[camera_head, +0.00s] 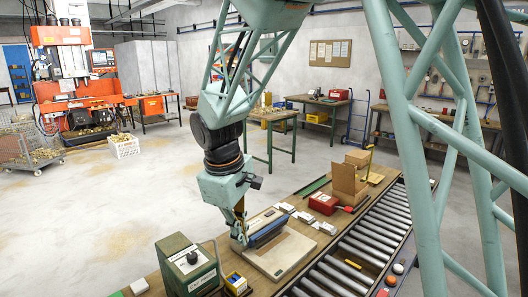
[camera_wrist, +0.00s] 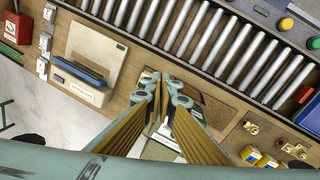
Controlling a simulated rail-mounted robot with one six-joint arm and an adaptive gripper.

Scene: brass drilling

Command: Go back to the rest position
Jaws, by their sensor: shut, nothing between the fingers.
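My gripper (camera_head: 240,241) hangs over the workbench (camera_head: 253,284), between a green control box (camera_head: 187,266) and a cream board (camera_head: 288,258) with a blue part on it. In the wrist view my gripper (camera_wrist: 168,85) is shut, with its fingertips together and nothing held. The cream board (camera_wrist: 93,40) and its dark blue part (camera_wrist: 80,74) lie to its left there. The bench surface right below the fingers is partly hidden by them.
A roller conveyor (camera_head: 345,262) runs along the bench's right side, with buttons on its outer rail. A red box (camera_head: 323,203) and an open cardboard box (camera_head: 347,185) stand farther back. Brass fittings (camera_wrist: 294,150) lie at the right in the wrist view. Open floor (camera_head: 80,220) lies left.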

